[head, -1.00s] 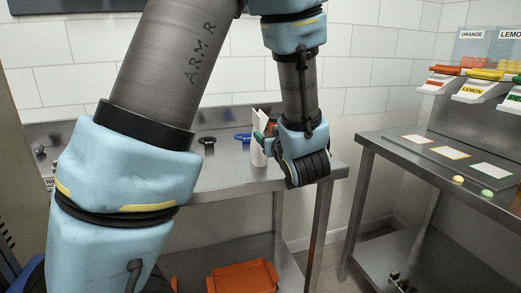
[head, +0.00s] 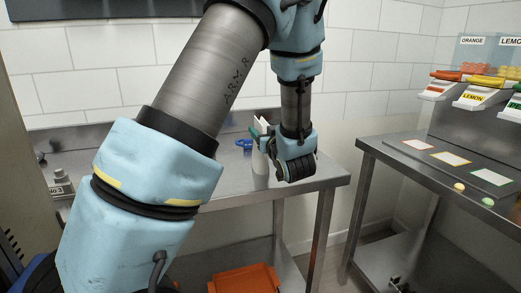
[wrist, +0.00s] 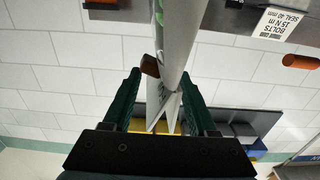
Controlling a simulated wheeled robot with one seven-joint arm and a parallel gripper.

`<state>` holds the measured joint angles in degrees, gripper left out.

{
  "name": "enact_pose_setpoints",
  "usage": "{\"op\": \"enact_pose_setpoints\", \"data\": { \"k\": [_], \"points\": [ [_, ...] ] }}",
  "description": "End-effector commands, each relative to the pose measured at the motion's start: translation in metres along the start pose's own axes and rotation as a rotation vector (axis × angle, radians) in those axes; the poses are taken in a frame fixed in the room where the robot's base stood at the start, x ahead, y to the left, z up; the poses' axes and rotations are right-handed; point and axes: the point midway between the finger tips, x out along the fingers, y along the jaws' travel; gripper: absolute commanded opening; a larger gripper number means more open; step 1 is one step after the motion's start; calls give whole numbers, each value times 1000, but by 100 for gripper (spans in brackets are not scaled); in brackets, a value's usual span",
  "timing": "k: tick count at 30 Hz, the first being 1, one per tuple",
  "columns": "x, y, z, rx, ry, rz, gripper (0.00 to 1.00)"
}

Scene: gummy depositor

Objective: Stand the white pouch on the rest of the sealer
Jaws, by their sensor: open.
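In the wrist view the pouch (wrist: 178,45) reaches in between the two green fingers of my gripper (wrist: 163,92). The fingers are open on either side of it, with a gap at least on the left. My wrist hides part of the pouch in the head view. I cannot make out the sealer's rest.
The steel table (head: 225,184) holds a blue item (head: 243,143) behind the pouch. An orange bin (head: 245,281) sits below. A second steel table (head: 400,165) on the right carries coloured cards and dispensers, with a floor gap between the tables. My arm blocks the table's left part.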

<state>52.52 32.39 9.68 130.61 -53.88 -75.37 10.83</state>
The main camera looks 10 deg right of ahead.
Motion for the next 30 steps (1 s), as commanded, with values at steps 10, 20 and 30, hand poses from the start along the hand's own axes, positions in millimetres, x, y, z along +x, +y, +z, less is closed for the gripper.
{"op": "enact_pose_setpoints", "data": {
  "k": [10,20,30],
  "points": [
    [16,0,0,-1,0,0,58],
    [15,0,0,-1,0,1,27],
    [15,0,0,0,-1,1,0]
  ]
}}
